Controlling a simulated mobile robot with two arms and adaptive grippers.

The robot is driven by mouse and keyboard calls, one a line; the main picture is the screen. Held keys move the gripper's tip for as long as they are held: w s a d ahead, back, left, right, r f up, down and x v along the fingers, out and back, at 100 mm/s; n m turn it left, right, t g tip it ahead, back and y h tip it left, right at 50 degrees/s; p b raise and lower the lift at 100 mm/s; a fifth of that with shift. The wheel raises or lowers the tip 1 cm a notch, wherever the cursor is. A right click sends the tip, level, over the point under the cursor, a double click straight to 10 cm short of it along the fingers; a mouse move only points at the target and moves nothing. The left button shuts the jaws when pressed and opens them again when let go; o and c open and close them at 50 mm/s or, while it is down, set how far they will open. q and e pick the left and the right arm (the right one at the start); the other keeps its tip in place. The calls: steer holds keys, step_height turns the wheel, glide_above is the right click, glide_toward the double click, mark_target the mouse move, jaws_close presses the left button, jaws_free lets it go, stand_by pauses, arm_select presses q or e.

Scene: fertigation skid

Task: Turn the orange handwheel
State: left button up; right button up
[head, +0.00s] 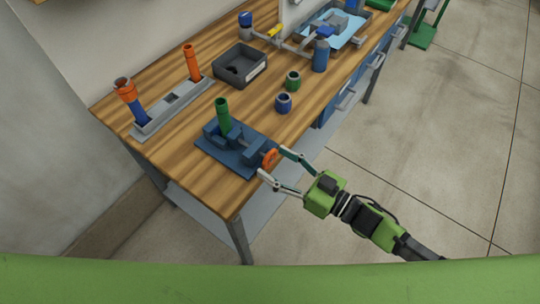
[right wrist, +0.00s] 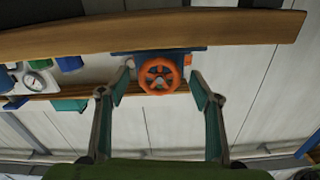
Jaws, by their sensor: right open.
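The orange handwheel (head: 269,158) is on the near right side of a blue fixture (head: 229,161) at the front edge of the wooden bench. In the right wrist view the handwheel (right wrist: 160,76) shows face-on, a spoked ring in front of the blue body. My right gripper (head: 272,162) is open, with one finger to either side of the wheel. In the right wrist view its fingertips (right wrist: 160,84) frame the wheel left and right, with a gap on both sides. I cannot tell how deep the fingertips reach. My left gripper is not in view.
A green tube (head: 223,115) stands in the fixture. A grey rack (head: 172,108) with orange-topped tubes is to the left.

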steer(key=shift+x, duration=1.25)
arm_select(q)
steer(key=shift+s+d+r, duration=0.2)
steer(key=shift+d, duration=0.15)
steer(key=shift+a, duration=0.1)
arm_select(e)
steer(key=c, duration=1.2)
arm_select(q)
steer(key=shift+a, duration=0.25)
arm_select(e)
steer(key=shift+o, duration=0.2)
